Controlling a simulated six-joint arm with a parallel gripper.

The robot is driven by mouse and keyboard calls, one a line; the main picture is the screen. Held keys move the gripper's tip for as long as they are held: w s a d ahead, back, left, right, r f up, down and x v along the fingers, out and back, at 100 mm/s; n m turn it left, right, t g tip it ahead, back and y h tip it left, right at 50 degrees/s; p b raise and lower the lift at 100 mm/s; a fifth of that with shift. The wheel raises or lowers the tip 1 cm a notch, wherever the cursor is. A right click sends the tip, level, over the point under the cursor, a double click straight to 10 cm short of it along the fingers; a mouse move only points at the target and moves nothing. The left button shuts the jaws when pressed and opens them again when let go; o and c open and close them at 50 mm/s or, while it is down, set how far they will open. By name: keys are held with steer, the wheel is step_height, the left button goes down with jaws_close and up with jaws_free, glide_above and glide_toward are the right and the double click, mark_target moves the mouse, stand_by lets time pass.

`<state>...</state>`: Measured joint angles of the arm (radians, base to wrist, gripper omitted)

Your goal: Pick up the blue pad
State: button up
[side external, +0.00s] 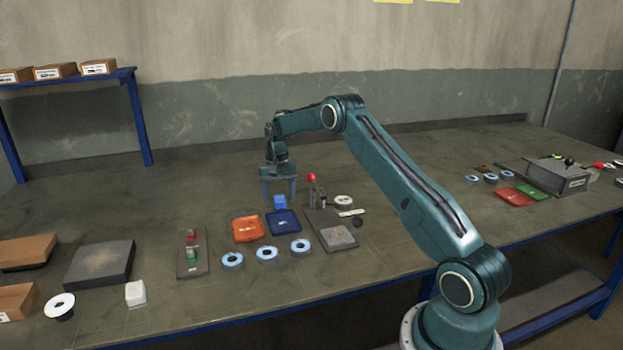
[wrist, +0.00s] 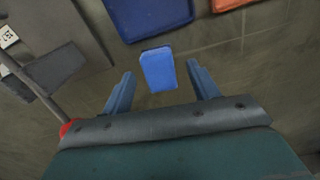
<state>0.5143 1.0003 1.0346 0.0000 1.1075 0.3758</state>
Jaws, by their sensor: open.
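The blue pad (side external: 280,201) is a small bright blue block on the table, behind the dark blue tray. In the wrist view the pad (wrist: 158,69) lies ahead of my gripper (wrist: 160,80), roughly centred between its two fingertips. My gripper (side external: 279,200) is open and points down at the pad in the side view, with a finger on either side. Clear gaps show between the pad and both fingers in the wrist view. Whether the fingertips are level with the pad or above it, I cannot tell.
The dark blue tray (side external: 284,223) and an orange tray (side external: 248,229) sit in front of the pad. A fixture plate (side external: 331,231) with a red-knobbed lever (side external: 311,178) stands close on the right. Several pale blue rings (side external: 267,254) lie nearer the front. Table behind the pad is clear.

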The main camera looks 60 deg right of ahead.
steer(key=shift+f, duration=0.45)
steer(key=c, duration=1.1)
